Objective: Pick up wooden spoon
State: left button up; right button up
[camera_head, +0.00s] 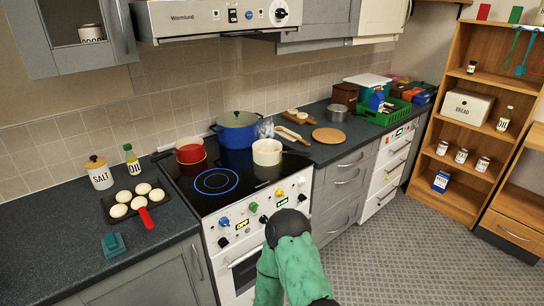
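A long, thin, pale wooden thing (292,135) lies on the dark counter just right of the stove and looks like the wooden spoon. It is small in view, so its shape is not clear. An arm with green covering comes in from the bottom, right of the middle, and looks like my right one. Its dark end, my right gripper (286,226), is in front of the oven's control panel, well short of the spoon. Its fingers cannot be made out. My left gripper is not in view.
A cream pot (267,152), a blue pot (237,130) and a red pot (190,152) stand on the stove. A round wooden board (329,136) lies right of the spoon, a small board (297,117) behind it. A grey metal pot (337,112) stands further back.

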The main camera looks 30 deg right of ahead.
aim_at(305, 143)
jog(key=z, duration=1.3)
jog(key=i+l+u, duration=0.1)
jog(key=i+l, duration=0.2)
jog(key=i+l+u, duration=0.1)
jog(key=i+l, duration=0.5)
jog(key=l, duration=0.3)
jog(key=i+l+u, duration=0.15)
jog(key=i+l, duration=0.15)
jog(key=l, duration=0.1)
